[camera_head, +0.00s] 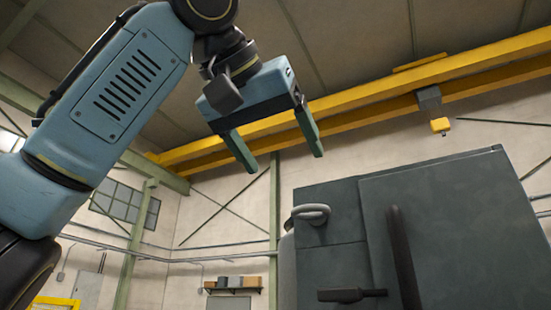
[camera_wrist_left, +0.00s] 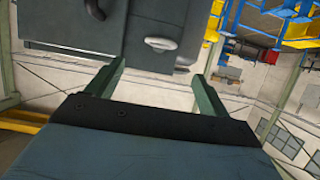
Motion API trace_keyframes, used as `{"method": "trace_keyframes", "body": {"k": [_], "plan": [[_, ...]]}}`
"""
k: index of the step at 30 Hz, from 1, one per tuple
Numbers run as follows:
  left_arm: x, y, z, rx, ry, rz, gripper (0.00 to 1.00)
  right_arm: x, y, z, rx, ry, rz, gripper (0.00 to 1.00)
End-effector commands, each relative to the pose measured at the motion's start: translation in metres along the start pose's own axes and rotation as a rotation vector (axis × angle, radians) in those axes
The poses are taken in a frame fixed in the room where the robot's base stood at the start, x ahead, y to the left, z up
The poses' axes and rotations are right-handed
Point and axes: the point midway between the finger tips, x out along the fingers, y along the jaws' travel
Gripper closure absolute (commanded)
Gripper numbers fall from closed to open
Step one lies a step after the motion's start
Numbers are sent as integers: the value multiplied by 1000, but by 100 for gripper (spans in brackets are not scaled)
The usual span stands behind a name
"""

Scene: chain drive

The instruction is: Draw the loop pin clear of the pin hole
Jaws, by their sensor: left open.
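The loop pin (camera_head: 312,213), a light grey ring, sits at the upper left of the dark grey cabinet (camera_head: 455,215) in the head view. It also shows in the left wrist view (camera_wrist_left: 160,43), just beyond the fingertips. The pin hole and the pin's shank are hidden. My left gripper (camera_head: 285,162) is open and empty, its two green fingers pointing down, above and apart from the loop. My right gripper is not in view.
A dark upright bar handle (camera_head: 403,260) and a dark horizontal lever (camera_head: 350,295) stand out from the cabinet front. A light grey rounded part (camera_head: 287,265) shows at the cabinet's left edge. A yellow crane beam (camera_head: 380,105) runs behind. The air left of the cabinet looks free.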

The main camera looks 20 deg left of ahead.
Motion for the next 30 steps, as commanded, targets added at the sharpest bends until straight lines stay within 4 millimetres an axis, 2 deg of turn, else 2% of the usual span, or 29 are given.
{"method": "trace_keyframes", "body": {"k": [1,3,6,8,15,21,30], "plan": [[11,-1,0,-1,-6,-2,20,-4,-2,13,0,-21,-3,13],[25,-1,0,0,-6,-2,20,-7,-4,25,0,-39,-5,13],[45,-1,-1,0,-5,-2,20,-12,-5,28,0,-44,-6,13],[57,-1,-1,-1,-6,-2,20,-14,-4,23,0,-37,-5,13],[95,-1,-1,0,-4,-1,20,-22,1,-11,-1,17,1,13],[110,-1,0,-1,-2,0,20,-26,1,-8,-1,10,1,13],[112,-1,1,-1,-2,0,20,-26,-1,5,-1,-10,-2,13]]}}
